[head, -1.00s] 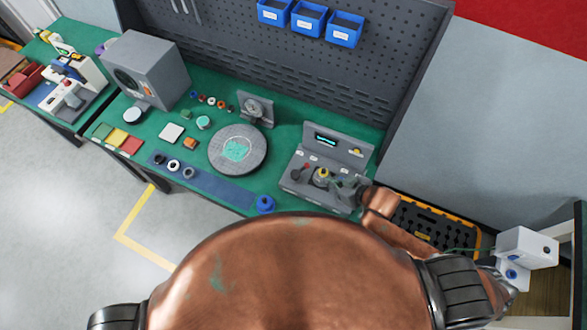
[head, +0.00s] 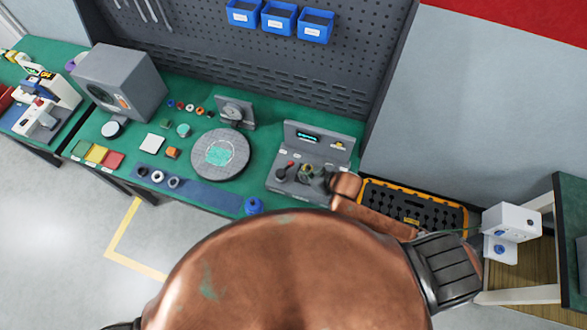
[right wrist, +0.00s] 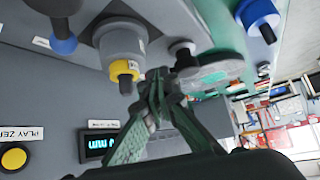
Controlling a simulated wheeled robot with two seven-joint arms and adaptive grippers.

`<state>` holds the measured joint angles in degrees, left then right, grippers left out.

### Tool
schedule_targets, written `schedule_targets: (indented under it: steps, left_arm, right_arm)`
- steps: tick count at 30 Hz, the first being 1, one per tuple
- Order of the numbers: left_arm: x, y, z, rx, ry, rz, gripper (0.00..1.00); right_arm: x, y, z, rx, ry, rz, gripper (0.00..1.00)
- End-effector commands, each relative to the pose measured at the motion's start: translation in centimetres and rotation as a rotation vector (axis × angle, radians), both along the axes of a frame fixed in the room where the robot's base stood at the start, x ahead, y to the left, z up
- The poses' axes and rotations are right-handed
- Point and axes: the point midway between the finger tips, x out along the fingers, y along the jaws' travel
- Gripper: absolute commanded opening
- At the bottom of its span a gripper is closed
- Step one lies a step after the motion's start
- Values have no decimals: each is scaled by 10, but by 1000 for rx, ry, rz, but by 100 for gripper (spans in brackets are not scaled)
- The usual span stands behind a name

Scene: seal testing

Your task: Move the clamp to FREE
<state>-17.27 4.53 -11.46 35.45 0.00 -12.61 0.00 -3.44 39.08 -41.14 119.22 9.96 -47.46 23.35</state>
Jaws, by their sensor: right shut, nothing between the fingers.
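The grey test fixture (head: 286,188) stands at the right of the green bench, with a lit display (head: 307,136) on its upright back. A red-topped handle (head: 290,164) and a yellow-ringed cylinder (head: 306,170) sit on its deck. I cannot tell for sure which part is the clamp. My right gripper (head: 325,180) is over the deck's right part, mostly hidden by my arm. In the right wrist view its green fingers (right wrist: 157,84) are shut and empty, close beside the yellow-ringed cylinder (right wrist: 124,68); contact is unclear. A dark knob (right wrist: 184,54) is just beyond the fingertips. My left gripper is out of view.
A round grey plate (head: 208,166) and a gauge stand (head: 236,112) are left of the fixture. A black and yellow tray (head: 400,206) is on the right, under my arm. The pegboard (head: 350,50) rises behind.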

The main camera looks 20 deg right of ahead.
Motion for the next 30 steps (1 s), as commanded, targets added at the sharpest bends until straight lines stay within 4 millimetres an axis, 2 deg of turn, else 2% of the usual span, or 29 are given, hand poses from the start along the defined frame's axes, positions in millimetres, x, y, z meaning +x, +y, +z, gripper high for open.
schedule_targets:
  steps: [3,6,12,30]
  left_arm:
    - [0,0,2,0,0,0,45]
    - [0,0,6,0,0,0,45]
    - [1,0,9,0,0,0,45]
    - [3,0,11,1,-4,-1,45]
  right_arm:
    - [15,9,-16,0,-1,-1,0]
    - [28,17,-19,-1,-2,1,0]
    - [42,25,-26,0,-1,1,0]
    - [46,25,-27,-4,-1,21,0]
